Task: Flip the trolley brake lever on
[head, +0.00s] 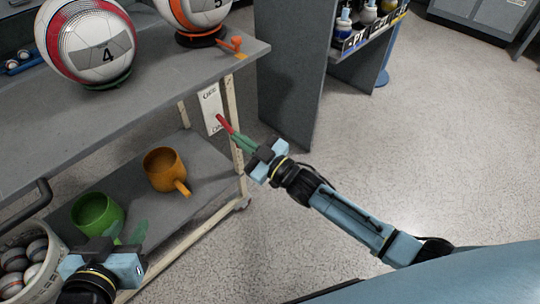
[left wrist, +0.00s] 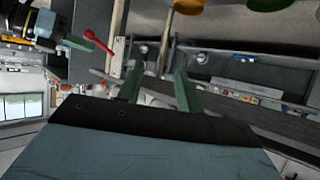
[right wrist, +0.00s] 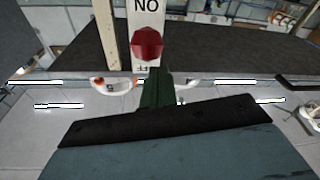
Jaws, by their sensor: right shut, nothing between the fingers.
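The red brake lever (head: 225,124) sticks out from a white label plate (head: 209,103) on the trolley's right end. In the right wrist view the lever's rounded red end (right wrist: 147,44) covers part of the plate, between an upside-down "ON" and a partly hidden "OFF". I cannot tell which way the lever is set. My right gripper (head: 236,139) is shut and empty, its fingertips close to the lever's end; contact is unclear. It also shows in the right wrist view (right wrist: 157,75). My left gripper (head: 127,236) is open and empty, low by the trolley's lower shelf.
The trolley's top shelf (head: 150,95) holds two balls (head: 84,42) (head: 196,12). The lower shelf (head: 205,166) holds an orange mug (head: 163,167) and a green mug (head: 97,212). A bin of baseballs (head: 50,266) stands lower left. The floor to the right is clear.

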